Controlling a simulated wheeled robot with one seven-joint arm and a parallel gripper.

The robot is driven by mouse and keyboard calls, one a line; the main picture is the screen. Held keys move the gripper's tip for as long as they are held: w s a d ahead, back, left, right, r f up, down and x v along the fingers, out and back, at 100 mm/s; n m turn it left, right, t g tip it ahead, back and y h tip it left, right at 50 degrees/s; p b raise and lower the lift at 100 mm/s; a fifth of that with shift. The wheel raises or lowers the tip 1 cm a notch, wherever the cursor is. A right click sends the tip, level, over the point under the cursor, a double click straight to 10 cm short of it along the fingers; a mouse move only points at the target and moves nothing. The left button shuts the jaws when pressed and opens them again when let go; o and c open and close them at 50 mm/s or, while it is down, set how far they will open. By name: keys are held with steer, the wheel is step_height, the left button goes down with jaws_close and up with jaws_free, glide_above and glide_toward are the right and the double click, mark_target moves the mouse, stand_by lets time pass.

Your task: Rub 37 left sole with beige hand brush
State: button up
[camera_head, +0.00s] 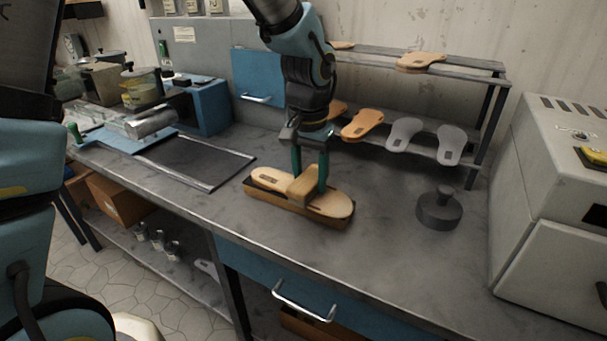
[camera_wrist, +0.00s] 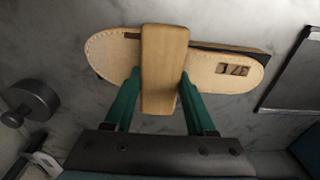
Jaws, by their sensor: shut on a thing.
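My gripper (camera_head: 309,180) is shut on the beige hand brush (camera_head: 303,185), a wooden block between the green fingers, also in the wrist view (camera_wrist: 163,65). The brush lies across the middle of a tan stitched sole (camera_head: 335,205) and seems to touch it; its underside is hidden. The sole lies flat on a dark-edged wooden base on the bench. In the wrist view the sole (camera_wrist: 110,55) reaches out on both sides of the brush. A dark mark on its right end (camera_wrist: 232,69) shows upside down and I cannot read it surely.
A dark round weight with a knob (camera_head: 439,210) stands to the right on the bench (camera_head: 385,250). A rack (camera_head: 450,63) with several tan and grey soles stands behind. A black framed mat (camera_head: 195,160) lies left. A grey machine (camera_head: 560,190) stands far right.

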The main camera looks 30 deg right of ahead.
mark_target(266, 172)
steer(key=shift+s+d+r, duration=0.1)
steer(key=shift+s+d, duration=0.2)
steer(key=shift+s, duration=0.25)
steer(key=shift+s+d, duration=0.25)
steer(key=shift+s, duration=0.25)
steer(key=shift+s+d+f+b, duration=0.1)
steer(key=shift+s+d+b, duration=0.25)
steer(key=shift+s, duration=0.55)
steer(key=shift+s+d+f+b, duration=0.15)
steer(key=shift+s+d, duration=0.35)
steer(key=shift+s, duration=0.35)
steer(key=shift+s+d+f+b, duration=0.1)
steer(key=shift+s+d+b, duration=0.25)
steer(key=shift+s, duration=0.55)
steer(key=shift+w+a+r+p, duration=0.15)
steer(key=shift+w+a+p, duration=0.15)
steer(key=shift+w+p, duration=0.35)
steer(key=shift+w+a+r+p, duration=0.1)
steer(key=shift+w+a+p, duration=0.5)
steer(key=shift+w, duration=1)
steer(key=shift+w+a+f+p, duration=0.1)
steer(key=shift+w+a+p, duration=0.15)
steer(key=shift+w+a, duration=1.05)
steer(key=shift+w+a+r+p, duration=0.1)
steer(key=shift+w+a+p, duration=0.35)
steer(key=shift+w, duration=1.45)
